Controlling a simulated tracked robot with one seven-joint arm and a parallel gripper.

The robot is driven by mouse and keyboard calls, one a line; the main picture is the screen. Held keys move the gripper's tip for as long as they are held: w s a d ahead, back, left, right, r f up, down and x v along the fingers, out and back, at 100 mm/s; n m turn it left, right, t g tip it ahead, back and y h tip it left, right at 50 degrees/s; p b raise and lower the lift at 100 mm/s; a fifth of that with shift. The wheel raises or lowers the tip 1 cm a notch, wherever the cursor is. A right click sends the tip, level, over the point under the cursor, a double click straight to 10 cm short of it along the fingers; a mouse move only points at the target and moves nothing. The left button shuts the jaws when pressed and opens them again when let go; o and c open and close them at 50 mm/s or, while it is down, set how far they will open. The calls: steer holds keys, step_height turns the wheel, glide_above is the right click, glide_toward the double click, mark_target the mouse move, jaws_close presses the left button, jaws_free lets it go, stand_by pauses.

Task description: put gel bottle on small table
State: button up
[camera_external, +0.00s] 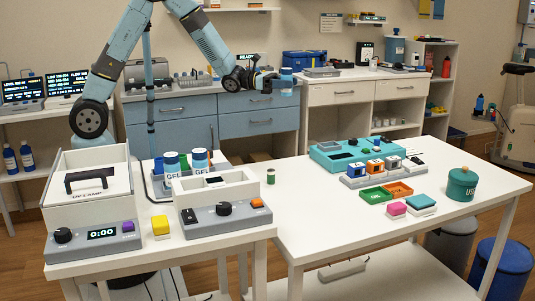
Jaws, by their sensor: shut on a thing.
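My gripper (275,80) is at the end of the raised arm, above the back of the right-hand table. It is shut on a small blue and white bottle (287,74), which looks upright; its label cannot be read at this size. Two bottles marked GEL, one (171,168) and another (200,161), stand in a tray behind the left table. The smaller white left table (160,262) is at the front left, and the larger white table (320,220) is to its right.
A UV lamp box (90,195) and a box with knobs (220,215) fill much of the left table, with a yellow block (160,226) between. The right table holds a teal case (350,153), small trays, a green pot (461,184) and a small green cylinder (271,176). Its front left is clear.

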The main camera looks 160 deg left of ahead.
steer(key=w+d+f+m+t+h, duration=0.3)
steer(key=w+d+m+h, duration=0.3)
steer(key=d, duration=0.4)
steer(key=w+d+f+m+t+h, duration=0.2)
steer(key=w+d+m+t+h, duration=0.15)
steer(key=w+d+h, duration=0.65)
steer(key=s+d+f+m+g+h, duration=0.1)
steer(key=s+d+m+g+h, duration=0.15)
steer(key=d+m+h, duration=0.65)
steer(key=s+d+f+m+g+h, duration=0.15)
steer(key=d+g, duration=0.25)
steer(key=d, duration=1)
steer(key=shift+h, duration=0.45)
steer(key=shift+w+d+f, duration=0.1)
steer(key=shift+w+f, duration=0.05)
steer(key=shift+f, duration=1.05)
steer(key=shift+w+f, duration=0.2)
steer(key=shift+f, duration=0.95)
steer(key=shift+w+d+f, duration=0.1)
steer(key=shift+w+f, duration=0.05)
steer(key=shift+f, duration=1.05)
steer(key=o, duration=1.2)
